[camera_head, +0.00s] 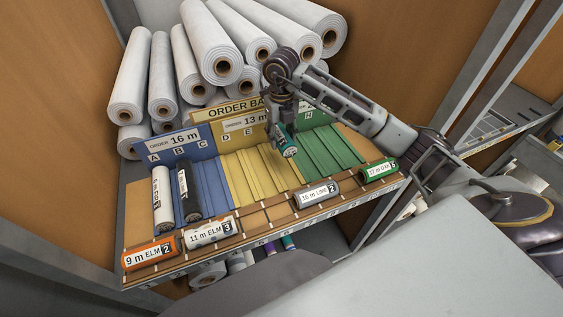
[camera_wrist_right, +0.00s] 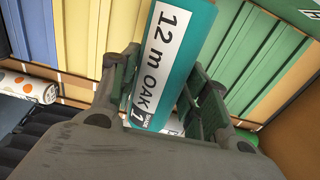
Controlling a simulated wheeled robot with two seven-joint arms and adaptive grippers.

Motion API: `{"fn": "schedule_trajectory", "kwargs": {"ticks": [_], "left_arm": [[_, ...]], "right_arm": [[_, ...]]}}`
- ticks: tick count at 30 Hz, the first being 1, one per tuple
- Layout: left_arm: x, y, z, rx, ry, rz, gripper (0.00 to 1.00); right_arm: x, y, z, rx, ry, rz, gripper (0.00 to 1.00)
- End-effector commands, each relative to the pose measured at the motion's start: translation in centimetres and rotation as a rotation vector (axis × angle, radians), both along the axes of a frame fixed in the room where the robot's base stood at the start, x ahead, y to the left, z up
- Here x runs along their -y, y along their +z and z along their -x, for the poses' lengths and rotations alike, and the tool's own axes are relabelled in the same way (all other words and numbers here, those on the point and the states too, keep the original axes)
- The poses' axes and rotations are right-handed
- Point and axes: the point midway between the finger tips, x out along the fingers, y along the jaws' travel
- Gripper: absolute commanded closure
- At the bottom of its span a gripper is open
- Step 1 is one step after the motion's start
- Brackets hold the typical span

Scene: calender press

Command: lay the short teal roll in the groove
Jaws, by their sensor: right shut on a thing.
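The short teal roll (camera_head: 289,149) has a white label reading "12 m OAK 1", which shows large in the right wrist view (camera_wrist_right: 172,55). My right gripper (camera_head: 282,128) is shut on it, with a finger on each side in the wrist view (camera_wrist_right: 160,85). The roll is tilted, one end towards the front, over the rack near the border of the yellow grooves (camera_head: 255,175) and green grooves (camera_head: 325,150). I cannot tell whether it touches the rack. The blue grooves (camera_head: 211,190) lie at the left. My left gripper is not in view.
A white roll (camera_head: 162,200) and a dark roll (camera_head: 188,195) lie in the blue section. Along the front ledge lie an orange roll (camera_head: 150,253), a white roll (camera_head: 209,232), a grey roll (camera_head: 318,192) and a green roll (camera_head: 378,170). Big white rolls (camera_head: 210,45) are stacked behind.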

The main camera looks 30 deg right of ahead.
Motion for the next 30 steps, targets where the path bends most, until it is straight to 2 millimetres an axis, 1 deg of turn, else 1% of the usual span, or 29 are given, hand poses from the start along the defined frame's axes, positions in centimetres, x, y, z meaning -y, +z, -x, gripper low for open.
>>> {"fn": "schedule_trajectory", "kwargs": {"ticks": [13, 17, 22, 30], "left_arm": [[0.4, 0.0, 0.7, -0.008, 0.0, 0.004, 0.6], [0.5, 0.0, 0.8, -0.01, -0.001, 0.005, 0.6], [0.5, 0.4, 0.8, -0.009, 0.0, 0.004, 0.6], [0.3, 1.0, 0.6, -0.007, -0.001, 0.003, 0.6]], "right_arm": [[0.2, 0.0, 0.0, -0.001, -0.019, 0.001, 0.8], [0.2, -0.3, 0.1, -0.002, -0.019, 0.001, 0.8], [0.2, -1.7, 0.1, -0.004, -0.019, 0.001, 0.8], [0.2, -5.1, 0.1, -0.004, -0.018, 0.001, 0.8]]}}
